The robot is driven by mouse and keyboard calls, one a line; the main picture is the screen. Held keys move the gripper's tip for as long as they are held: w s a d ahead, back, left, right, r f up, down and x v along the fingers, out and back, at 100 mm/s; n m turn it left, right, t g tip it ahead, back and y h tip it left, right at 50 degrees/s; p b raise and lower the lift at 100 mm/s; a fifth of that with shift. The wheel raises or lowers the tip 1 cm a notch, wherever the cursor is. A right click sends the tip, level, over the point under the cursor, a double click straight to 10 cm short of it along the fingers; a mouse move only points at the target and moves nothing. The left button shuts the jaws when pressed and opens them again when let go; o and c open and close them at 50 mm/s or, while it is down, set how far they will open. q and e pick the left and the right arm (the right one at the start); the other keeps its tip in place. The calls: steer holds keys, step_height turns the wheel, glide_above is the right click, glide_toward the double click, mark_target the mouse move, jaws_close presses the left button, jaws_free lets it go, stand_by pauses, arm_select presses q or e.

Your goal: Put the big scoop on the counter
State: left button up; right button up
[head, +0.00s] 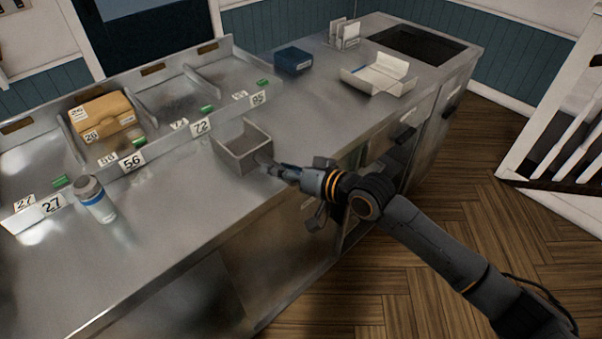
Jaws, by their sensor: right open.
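The big scoop (243,148), a grey metal box-like scoop with an open top, rests on the steel counter (165,215) near its front edge. My right gripper (272,168) is open at the scoop's right side, close to its near right corner. The fingertips are small here, and I cannot tell whether they touch the scoop. The scoop's handle is not clearly visible. My left gripper is not in view.
A white and blue bottle (95,199) stands at the left. A cardboard box (101,113) sits in a numbered compartment. A dark blue box (292,60), an open white carton (378,75) and a dark sink-like recess (418,45) are toward the back.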

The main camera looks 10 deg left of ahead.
steer(key=b+v, duration=0.1)
steer(key=v, duration=1)
steer(key=shift+d, duration=0.15)
